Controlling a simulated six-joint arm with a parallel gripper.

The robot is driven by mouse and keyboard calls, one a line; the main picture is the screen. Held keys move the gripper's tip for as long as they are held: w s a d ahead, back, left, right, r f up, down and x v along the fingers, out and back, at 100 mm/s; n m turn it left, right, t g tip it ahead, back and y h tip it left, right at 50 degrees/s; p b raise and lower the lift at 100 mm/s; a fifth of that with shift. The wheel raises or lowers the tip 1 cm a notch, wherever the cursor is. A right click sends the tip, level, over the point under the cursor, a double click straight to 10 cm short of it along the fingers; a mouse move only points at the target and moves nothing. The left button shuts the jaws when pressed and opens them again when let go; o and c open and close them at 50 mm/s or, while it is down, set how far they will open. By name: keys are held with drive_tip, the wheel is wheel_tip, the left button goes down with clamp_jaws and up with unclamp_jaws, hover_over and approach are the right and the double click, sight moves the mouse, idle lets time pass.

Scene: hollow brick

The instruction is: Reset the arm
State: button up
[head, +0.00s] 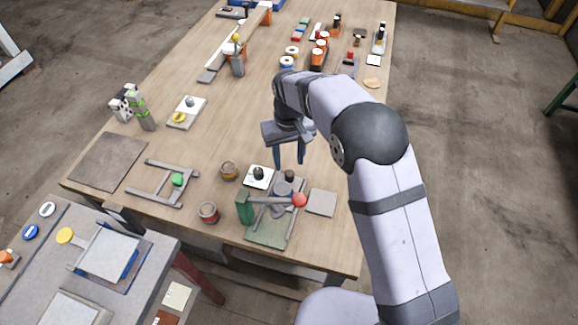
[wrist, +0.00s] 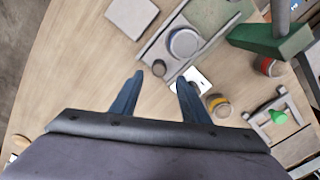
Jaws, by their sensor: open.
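My gripper (head: 288,158) hangs from my bent arm above the near part of the wooden table (head: 225,115), fingers pointing down. Its two blue fingers also show in the wrist view (wrist: 158,82), spread apart with nothing between them. In the head view it appears just behind a green press-like fixture (head: 268,230) with a red ball on its lever. A white plate with a dark knob (head: 258,175) lies close to the fingers. In the wrist view that plate is partly hidden by one finger.
Two small jars, one yellowish (head: 229,170) and one red (head: 208,212), stand left of the fixture. A grey frame with a green knob (head: 177,180) lies further left. A flat grey square (head: 321,202) lies right. Several small items stand at the far end. The table's middle has bare room.

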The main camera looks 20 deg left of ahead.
drive_tip(key=shift+r, duration=0.3)
drive_tip(key=shift+d, duration=0.1)
drive_tip(key=shift+d+r, duration=0.15)
drive_tip(key=shift+d, duration=0.2)
drive_tip(key=s+d+r+m, duration=0.2)
drive_tip(key=s+d, duration=0.1)
drive_tip(key=d, duration=0.6)
drive_tip(key=s+d+r+m, duration=0.2)
drive_tip(key=d+r, duration=0.1)
drive_tip(key=d, duration=0.6)
drive_tip(key=s+d+f+m, duration=0.1)
drive_tip(key=s+d+m, duration=0.1)
drive_tip(key=s+d, duration=0.9)
drive_tip(key=s, duration=0.3)
drive_tip(key=shift+s+d+f+m, duration=0.2)
drive_tip(key=shift+s+d+m, duration=0.05)
drive_tip(key=shift+d+m, duration=0.15)
